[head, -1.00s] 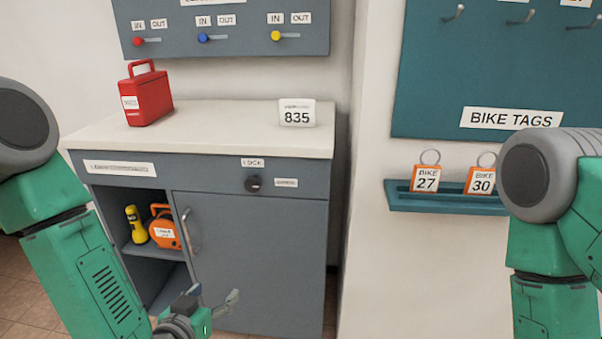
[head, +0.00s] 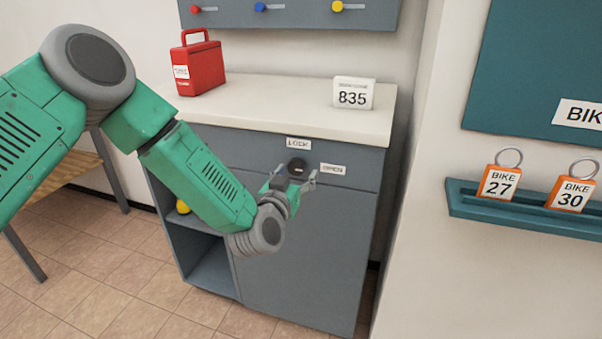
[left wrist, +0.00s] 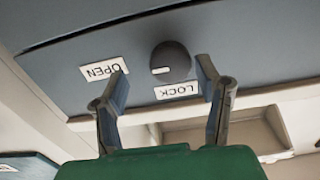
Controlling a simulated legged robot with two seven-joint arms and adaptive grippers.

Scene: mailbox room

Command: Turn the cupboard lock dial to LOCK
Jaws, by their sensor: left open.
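The dark round lock dial (head: 297,166) is on the grey cupboard (head: 310,260), just below its white top. The LOCK label (head: 298,144) is above it and the OPEN label (head: 333,169) to its right. My left gripper (head: 295,177) is open and empty, its fingers in front of the dial. The left wrist view is upside down; there the dial (left wrist: 171,61) sits between and beyond the fingertips (left wrist: 162,80). Its white mark points left, toward the OPEN side. Contact cannot be told. My right gripper is out of view.
A red case (head: 198,66) and a white 835 sign (head: 353,94) stand on the cupboard top. My left forearm hides part of the open shelf (head: 212,275). At right, a teal ledge (head: 470,205) holds orange bike tags.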

